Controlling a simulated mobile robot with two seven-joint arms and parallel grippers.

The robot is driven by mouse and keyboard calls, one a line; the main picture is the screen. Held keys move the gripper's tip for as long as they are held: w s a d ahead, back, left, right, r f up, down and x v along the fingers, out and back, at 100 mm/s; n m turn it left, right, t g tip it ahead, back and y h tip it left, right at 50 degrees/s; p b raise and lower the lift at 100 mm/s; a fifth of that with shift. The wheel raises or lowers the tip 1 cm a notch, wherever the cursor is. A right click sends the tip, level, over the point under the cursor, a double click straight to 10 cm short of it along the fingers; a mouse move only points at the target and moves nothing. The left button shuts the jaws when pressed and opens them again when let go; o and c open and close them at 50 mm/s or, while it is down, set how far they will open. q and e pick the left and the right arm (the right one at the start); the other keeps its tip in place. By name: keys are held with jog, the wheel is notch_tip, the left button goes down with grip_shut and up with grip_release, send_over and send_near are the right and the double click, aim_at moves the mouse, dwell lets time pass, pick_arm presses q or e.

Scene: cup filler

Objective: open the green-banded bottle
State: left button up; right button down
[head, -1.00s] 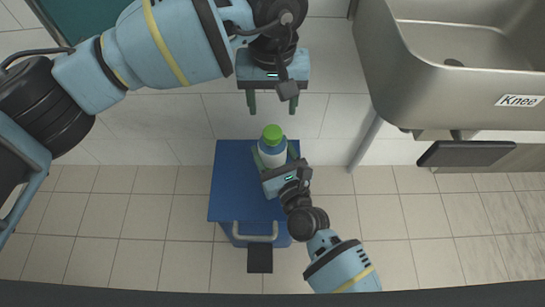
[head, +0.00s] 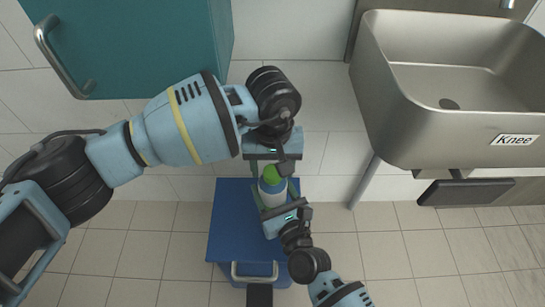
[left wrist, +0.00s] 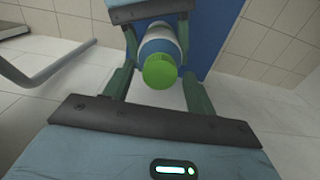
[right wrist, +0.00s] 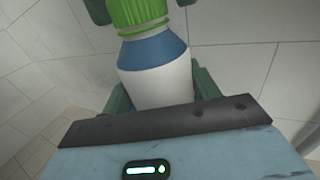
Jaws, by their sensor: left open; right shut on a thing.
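The bottle (head: 272,189) has a white body, a blue shoulder and a green cap (head: 274,173). My left gripper (head: 271,168) is open above, with a finger on either side of the cap. In the left wrist view the cap (left wrist: 160,71) sits between the fingers with gaps. The bottle's base is hidden.
The blue cabinet (head: 228,225) has a grey handle (head: 255,273) at its front. A steel sink (head: 440,130) labelled "Knee", with a dark knee plate (head: 466,192), is at the right. A teal cupboard (head: 140,45) hangs upper left. Tiled floor is free around the cabinet.

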pick_arm(q)
jog(key=shift+f, duration=0.1)
jog(key=c, duration=1)
jog(key=shift+c, duration=0.2)
